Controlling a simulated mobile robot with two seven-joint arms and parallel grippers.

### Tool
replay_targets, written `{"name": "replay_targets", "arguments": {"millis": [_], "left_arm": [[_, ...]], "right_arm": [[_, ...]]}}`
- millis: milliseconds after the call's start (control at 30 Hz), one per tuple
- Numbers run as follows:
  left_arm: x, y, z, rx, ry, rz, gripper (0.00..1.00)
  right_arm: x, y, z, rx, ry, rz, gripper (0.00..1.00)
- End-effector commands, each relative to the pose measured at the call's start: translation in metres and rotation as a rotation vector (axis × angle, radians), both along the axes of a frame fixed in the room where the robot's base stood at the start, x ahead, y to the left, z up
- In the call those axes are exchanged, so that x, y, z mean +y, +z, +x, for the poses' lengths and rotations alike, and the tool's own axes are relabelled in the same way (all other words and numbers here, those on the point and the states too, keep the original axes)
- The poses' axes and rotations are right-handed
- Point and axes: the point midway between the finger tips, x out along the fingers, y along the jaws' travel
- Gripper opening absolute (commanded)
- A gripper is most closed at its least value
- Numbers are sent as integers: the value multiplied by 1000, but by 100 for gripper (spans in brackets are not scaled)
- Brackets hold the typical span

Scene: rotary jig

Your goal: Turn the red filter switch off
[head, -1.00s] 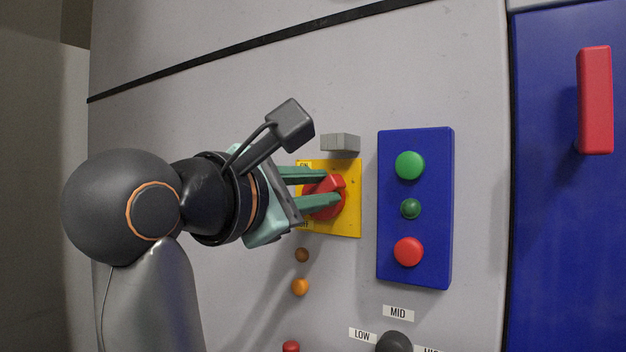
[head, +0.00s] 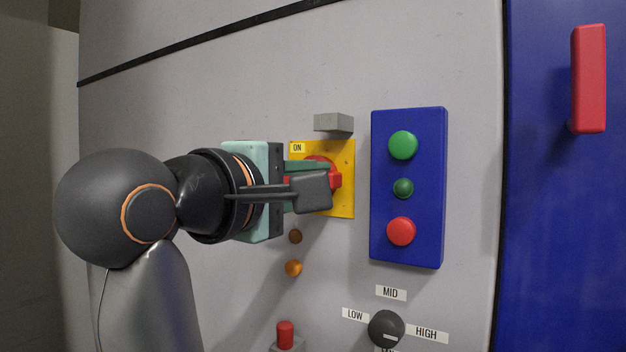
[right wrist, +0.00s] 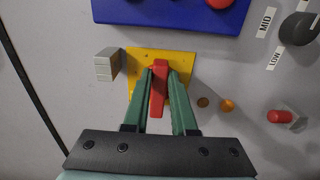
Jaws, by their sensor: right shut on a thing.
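The red filter switch (head: 336,179) is a red rotary handle on a yellow plate (head: 345,205) fixed to the grey panel. An ON label shows at the plate's upper left; my gripper and its camera block hide the plate's lower left. My right gripper (head: 318,177) reaches the switch from the left in the head view. In the right wrist view its two green fingers (right wrist: 161,76) are shut on the red handle (right wrist: 158,92), one on each side, with the handle lined up between them. My left gripper is not in view.
A grey block (head: 333,122) juts out just above the plate. A blue button box (head: 436,190) stands to the right. A red handle (head: 588,80) is on the blue door.

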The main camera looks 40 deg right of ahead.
Motion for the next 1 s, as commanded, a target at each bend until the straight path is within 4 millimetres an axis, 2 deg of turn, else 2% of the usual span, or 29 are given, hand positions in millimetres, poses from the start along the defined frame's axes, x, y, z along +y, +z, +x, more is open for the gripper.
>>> {"name": "replay_targets", "arguments": {"millis": [400, 433, 667, 1000], "left_arm": [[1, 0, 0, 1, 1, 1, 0], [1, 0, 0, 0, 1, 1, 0], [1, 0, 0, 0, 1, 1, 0], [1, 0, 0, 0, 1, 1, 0]], "right_arm": [[0, 0, 0, -11, 0, 2, 0], [0, 0, 0, -11, 0, 2, 27], [0, 0, 0, -9, 0, 3, 53], [0, 0, 0, -8, 0, 2, 55]]}}
